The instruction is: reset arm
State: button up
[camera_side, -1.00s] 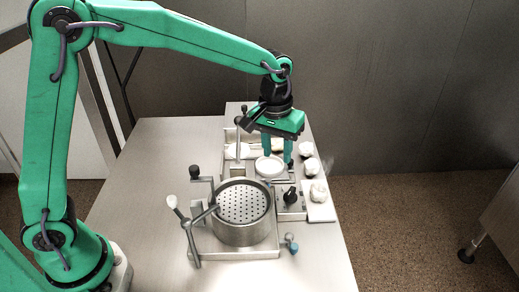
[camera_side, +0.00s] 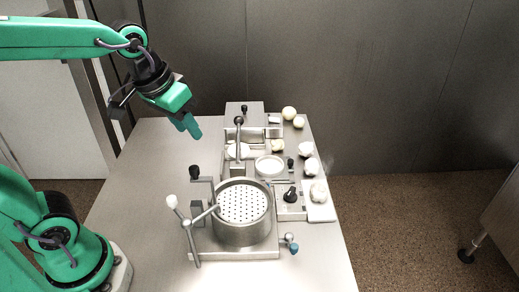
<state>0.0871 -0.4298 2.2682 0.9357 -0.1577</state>
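My gripper (camera_side: 190,126) is in the air above the left back part of the table, left of the metal apparatus and apart from everything. It is tilted, with its green fingers pointing down and to the right. I see nothing held at its tips. The fingers overlap from this side, so their gap cannot be made out.
A round perforated basket (camera_side: 243,222) stands in a metal frame with several lever handles. Behind it is a white round dish (camera_side: 269,166). Several whitish lumps lie along the right edge, one on a small board (camera_side: 323,214). The table's left side (camera_side: 140,190) is clear.

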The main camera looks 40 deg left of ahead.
jog(key=s+a+f+t, duration=0.1)
jog(key=s+a, duration=0.1)
jog(key=s, duration=0.4)
jog(key=shift+s+a+f+m, duration=0.15)
jog(key=shift+s+a+m, duration=0.1)
jog(key=shift+s+m, duration=0.15)
dwell(0.8)
